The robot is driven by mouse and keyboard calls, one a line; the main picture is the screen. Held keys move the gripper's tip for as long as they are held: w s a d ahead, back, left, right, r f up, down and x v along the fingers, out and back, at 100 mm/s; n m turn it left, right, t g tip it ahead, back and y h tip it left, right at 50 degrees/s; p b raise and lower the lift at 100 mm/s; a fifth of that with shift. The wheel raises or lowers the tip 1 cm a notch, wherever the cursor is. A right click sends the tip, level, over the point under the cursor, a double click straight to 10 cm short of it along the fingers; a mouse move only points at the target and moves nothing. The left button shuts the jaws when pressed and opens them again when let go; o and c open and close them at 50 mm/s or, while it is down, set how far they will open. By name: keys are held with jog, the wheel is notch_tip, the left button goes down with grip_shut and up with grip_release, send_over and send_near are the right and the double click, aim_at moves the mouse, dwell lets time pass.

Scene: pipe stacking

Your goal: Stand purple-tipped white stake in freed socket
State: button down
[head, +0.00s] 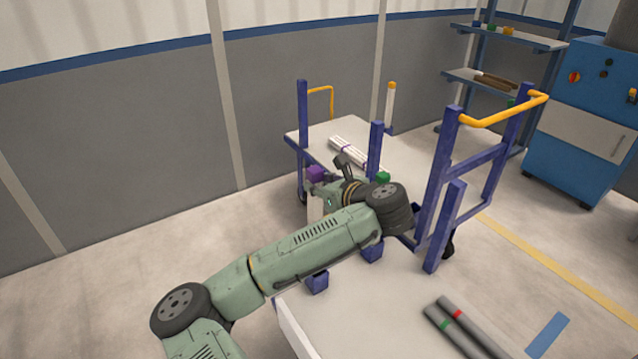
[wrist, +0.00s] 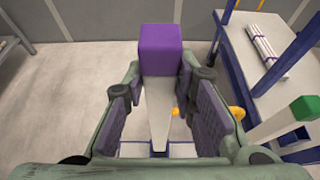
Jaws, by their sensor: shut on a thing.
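The white stake (wrist: 158,110) with a purple tip (wrist: 162,50) stands roughly upright between the fingers of my gripper (wrist: 160,98). My gripper is shut on it below the tip. In the head view the purple tip (head: 316,173) shows just left of my gripper (head: 328,186), and my arm hides most of the stake. A blue socket (head: 318,283) on the near cart's edge lies below, with its top hidden by my arm. In the wrist view the stake's lower end is close to blue parts at the bottom; I cannot tell whether it is inside a socket.
A green-tipped stake (wrist: 303,110) stands to the right of my gripper. An orange-tipped stake (head: 390,105) stands at the far cart (head: 340,130), which carries white pipes (head: 357,153). Grey pipes (head: 465,328) lie on the near cart. Blue posts (head: 437,190) rise beside my arm.

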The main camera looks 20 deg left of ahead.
aim_at(319, 213)
jog(key=shift+f+b, duration=2.95)
jog(key=shift+f, duration=1.35)
jog(key=c, duration=1.2)
grip_release()
jog(key=shift+c, duration=0.2)
jog(key=v, duration=0.4)
jog(key=shift+w+d, duration=0.1)
jog(key=shift+w, duration=0.05)
jog(key=s+d, duration=1.2)
jog(key=d, duration=0.3)
jog(key=shift+f, duration=0.2)
